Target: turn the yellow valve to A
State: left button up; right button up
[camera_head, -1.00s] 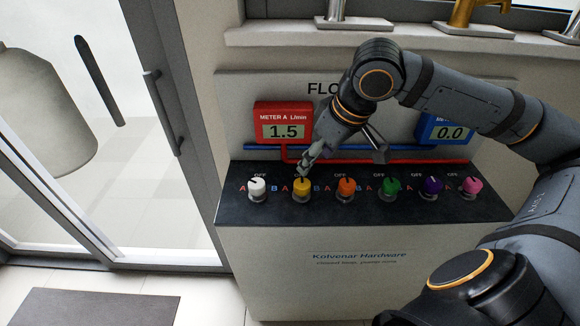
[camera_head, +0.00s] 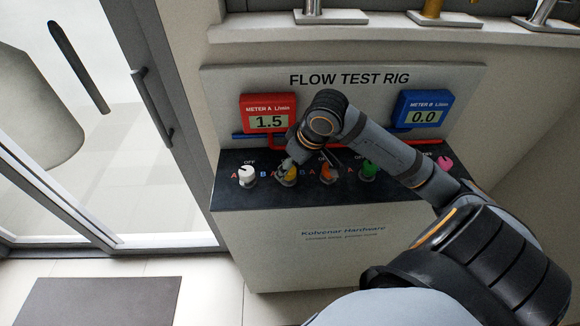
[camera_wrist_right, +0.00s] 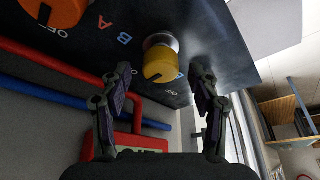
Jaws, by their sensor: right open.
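The yellow valve (camera_head: 287,174) is a round knob on the dark panel (camera_head: 222,197), second from the left, partly hidden by my right gripper in the head view. In the right wrist view the yellow valve (camera_wrist_right: 160,62) sits between the fingertips of my right gripper (camera_wrist_right: 161,72), which is open with a gap on both sides. The dark mark on the knob faces roughly the OFF lettering. In the head view my right gripper (camera_head: 285,164) is at the yellow valve. My left gripper is out of view.
A white valve (camera_head: 247,174) stands left of the yellow one; orange (camera_head: 325,173) and green (camera_head: 368,169) valves stand right, with a pink one (camera_head: 445,163) farther along. Red meter A (camera_head: 268,120) reads 1.5; blue meter B (camera_head: 422,115) reads 0.0. Pipes run behind the valves.

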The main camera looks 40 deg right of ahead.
jog(key=shift+w+f, duration=0.15)
jog(key=shift+f, duration=0.4)
jog(key=shift+c, duration=0.5)
